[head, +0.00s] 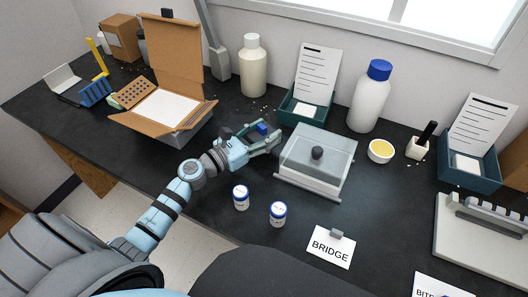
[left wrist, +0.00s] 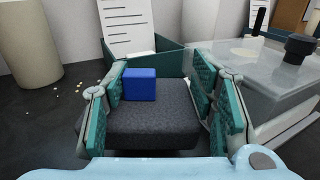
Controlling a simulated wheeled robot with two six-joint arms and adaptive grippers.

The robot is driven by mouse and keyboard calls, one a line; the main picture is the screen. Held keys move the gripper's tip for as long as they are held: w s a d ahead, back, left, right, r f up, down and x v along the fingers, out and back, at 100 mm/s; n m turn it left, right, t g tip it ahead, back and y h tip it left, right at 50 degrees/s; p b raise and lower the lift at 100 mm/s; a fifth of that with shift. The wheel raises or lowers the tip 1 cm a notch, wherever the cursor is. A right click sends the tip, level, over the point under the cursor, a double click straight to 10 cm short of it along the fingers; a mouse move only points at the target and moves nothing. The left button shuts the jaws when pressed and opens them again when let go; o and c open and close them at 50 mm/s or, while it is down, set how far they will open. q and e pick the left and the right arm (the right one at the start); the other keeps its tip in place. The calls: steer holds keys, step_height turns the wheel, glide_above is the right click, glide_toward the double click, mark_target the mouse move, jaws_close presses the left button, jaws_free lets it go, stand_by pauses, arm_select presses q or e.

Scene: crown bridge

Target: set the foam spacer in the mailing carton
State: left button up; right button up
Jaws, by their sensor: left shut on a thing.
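The foam spacer looks to be the dark grey block (left wrist: 150,118) between my left fingers in the left wrist view. A blue cube (left wrist: 139,84) shows at its upper edge; it also shows in the head view (head: 262,128). My left gripper (head: 270,140) is shut on the grey block, just left of the clear-lidded box. Its teal finger pads show on both sides in the left wrist view (left wrist: 160,105). The mailing carton (head: 204,112) looks to be the open brown cardboard box at left, lid upright, with a white area inside. My right gripper is not in view.
A clear-lidded box (head: 318,160) stands right of my left gripper. Teal card holders (head: 300,108), a cream bottle (head: 253,66) and a white bottle (head: 369,97) stand behind. Two blue-lidded jars (head: 241,198) (head: 278,214) stand in front. Dark table left of them is clear.

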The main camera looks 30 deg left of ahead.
arm_select(q)
step_height(320, 180, down, 4)
steer(key=shift+s+b, duration=0.1)
steer(key=shift+b, duration=1)
steer(key=shift+r, duration=0.15)
steer(key=o, duration=0.7)
steer(key=shift+f, duration=0.2)
steer(key=o, duration=0.4)
steer(key=shift+o, duration=0.2)
steer(key=shift+r, duration=0.1)
